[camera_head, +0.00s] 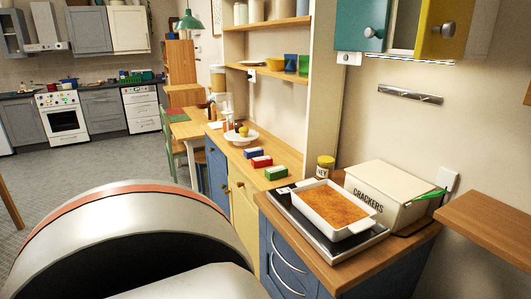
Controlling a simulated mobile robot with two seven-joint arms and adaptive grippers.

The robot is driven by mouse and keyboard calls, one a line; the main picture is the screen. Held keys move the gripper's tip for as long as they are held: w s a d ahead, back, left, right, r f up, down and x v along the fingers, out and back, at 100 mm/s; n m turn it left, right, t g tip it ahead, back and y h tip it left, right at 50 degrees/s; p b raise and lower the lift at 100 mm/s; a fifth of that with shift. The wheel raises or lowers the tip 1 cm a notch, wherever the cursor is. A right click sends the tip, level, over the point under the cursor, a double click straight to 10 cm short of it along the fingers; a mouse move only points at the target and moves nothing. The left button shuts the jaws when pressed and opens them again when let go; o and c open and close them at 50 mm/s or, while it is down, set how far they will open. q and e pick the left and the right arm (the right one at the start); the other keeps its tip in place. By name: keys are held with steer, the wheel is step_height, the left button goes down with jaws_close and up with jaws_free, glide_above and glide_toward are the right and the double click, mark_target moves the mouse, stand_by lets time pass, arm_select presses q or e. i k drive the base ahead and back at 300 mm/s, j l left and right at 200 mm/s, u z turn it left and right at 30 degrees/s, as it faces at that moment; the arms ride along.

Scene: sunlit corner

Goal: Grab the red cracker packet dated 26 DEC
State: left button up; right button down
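A small red packet (261,162) lies on the wooden counter. It sits in a row between a blue packet (253,153) and a green packet (276,173). Any date printed on the packets is too small to read. A cream box labelled CRACKERS (372,193) stands on the right-hand counter with its lid on, so its contents are hidden. Neither of my grippers shows. A large pale, rounded part of my own body fills the lower left of the view.
A white dish of baked food (333,208) rests on a dark flat appliance (300,220) near the front edge. A jar (325,167) stands behind it. A white cake stand (240,137) stands beyond the packets. A wooden shelf (495,226) juts in at right. The floor at left is open.

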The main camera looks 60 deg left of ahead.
mark_target(264, 161)
steer(key=u, duration=2.6)
steer(key=i+j+u, duration=0.15)
steer(key=i+u, duration=0.5)
steer(key=i, duration=3.15)
steer(key=i+z, duration=0.15)
steer(key=z, duration=0.25)
steer(key=i+z, duration=0.15)
steer(key=z, duration=0.25)
steer(key=i+j+z, duration=0.15)
steer(key=z, duration=1.9)
